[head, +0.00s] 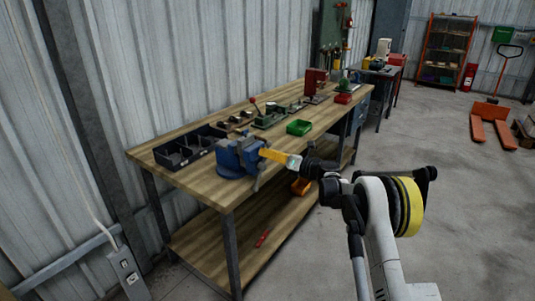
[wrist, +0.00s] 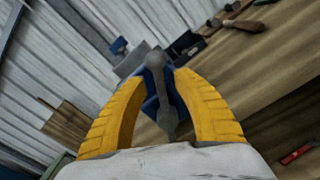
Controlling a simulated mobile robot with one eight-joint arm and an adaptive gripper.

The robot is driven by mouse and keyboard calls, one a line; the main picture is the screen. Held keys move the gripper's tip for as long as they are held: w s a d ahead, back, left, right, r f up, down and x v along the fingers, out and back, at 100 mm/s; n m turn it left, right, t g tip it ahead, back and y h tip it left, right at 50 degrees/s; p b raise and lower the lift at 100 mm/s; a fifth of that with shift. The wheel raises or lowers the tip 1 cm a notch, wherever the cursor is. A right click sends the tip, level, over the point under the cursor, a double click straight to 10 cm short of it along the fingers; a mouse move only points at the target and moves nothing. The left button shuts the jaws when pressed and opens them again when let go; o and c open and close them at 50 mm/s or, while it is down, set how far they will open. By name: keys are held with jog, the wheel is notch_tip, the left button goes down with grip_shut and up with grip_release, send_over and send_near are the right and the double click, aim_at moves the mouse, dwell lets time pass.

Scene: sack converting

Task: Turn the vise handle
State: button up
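The blue vise (head: 230,160) sits on the near front corner of the wooden workbench (head: 200,190). My gripper (head: 266,154), with yellow fingers, reaches in from the right at the vise's front end. In the wrist view, the grey vise handle (wrist: 158,88) is a bar with rounded ends, standing slightly tilted between the fingers. My gripper (wrist: 160,80) is open there, with one finger on each side of the handle and the blue vise body behind. Gaps show beside the bar; I cannot tell whether either fingertip touches it.
A black divided bin (head: 182,152) stands left of the vise. A green tray (head: 299,127) and several tools lie farther back on the bench. An orange bin (head: 301,187) and a red tool (head: 262,238) lie on the lower shelf.

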jog(key=v, duration=1.2)
